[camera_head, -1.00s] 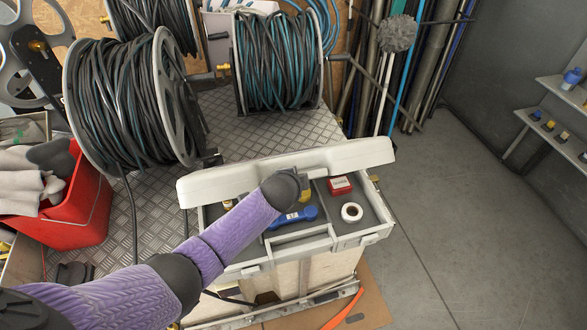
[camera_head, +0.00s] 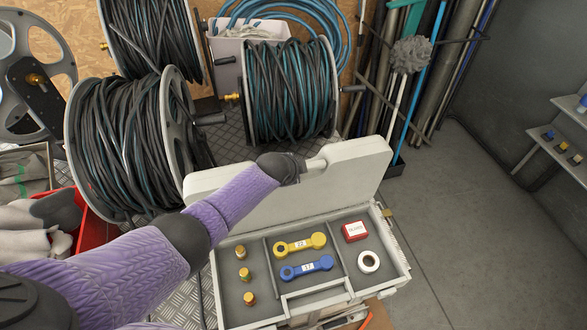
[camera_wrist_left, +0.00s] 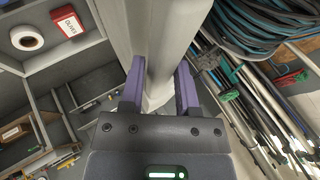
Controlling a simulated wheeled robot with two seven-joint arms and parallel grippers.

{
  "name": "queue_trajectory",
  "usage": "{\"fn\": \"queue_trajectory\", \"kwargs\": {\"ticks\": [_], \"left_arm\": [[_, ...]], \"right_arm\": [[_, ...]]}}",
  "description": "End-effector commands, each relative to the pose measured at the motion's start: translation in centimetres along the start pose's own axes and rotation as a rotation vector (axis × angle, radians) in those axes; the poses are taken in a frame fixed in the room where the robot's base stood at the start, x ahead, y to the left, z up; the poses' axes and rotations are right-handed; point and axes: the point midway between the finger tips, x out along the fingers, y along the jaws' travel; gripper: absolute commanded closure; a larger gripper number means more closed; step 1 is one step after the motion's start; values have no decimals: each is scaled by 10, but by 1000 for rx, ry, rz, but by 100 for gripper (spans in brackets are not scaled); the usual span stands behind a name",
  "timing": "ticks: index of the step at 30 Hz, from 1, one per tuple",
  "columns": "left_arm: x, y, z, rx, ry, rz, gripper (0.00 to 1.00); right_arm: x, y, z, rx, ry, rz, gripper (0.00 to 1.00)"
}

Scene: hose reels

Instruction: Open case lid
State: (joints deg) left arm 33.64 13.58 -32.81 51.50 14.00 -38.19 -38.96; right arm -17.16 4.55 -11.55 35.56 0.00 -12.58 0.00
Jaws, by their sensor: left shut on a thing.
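The pale grey case (camera_head: 400,262) stands in the middle with its lid (camera_head: 350,185) raised, standing up at the back. My left gripper (camera_head: 299,168) is at the upper part of the lid; its arm crosses in front of the lid's left half. In the left wrist view the gripper (camera_wrist_left: 160,88) has its two fingers shut on a pale part of the lid (camera_wrist_left: 150,30). The exact grip is hidden in the head view. My right gripper is not in view.
In the case lie a yellow wrench (camera_head: 299,244), a blue wrench (camera_head: 306,267), a red box (camera_head: 355,230), a white tape roll (camera_head: 368,262) and small brass fittings (camera_head: 243,274). Hose reels (camera_head: 290,92) stand behind. Floor is free at right (camera_head: 480,230).

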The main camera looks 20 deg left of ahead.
Motion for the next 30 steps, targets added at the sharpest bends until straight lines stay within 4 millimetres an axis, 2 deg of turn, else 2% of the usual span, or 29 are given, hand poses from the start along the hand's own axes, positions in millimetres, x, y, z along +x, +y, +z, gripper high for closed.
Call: {"fn": "queue_trajectory", "kwargs": {"ticks": [18,19,21,22,30], "left_arm": [[0,-1,0,-1,1,-3,100],[0,-1,0,-1,1,-3,54],[0,-1,0,-1,1,-2,39],[0,-1,0,-1,1,-2,35],[-1,-1,0,-1,0,-1,35]], "right_arm": [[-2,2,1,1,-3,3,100],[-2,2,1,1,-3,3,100],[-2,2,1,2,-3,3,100],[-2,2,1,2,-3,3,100],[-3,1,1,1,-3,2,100]]}}
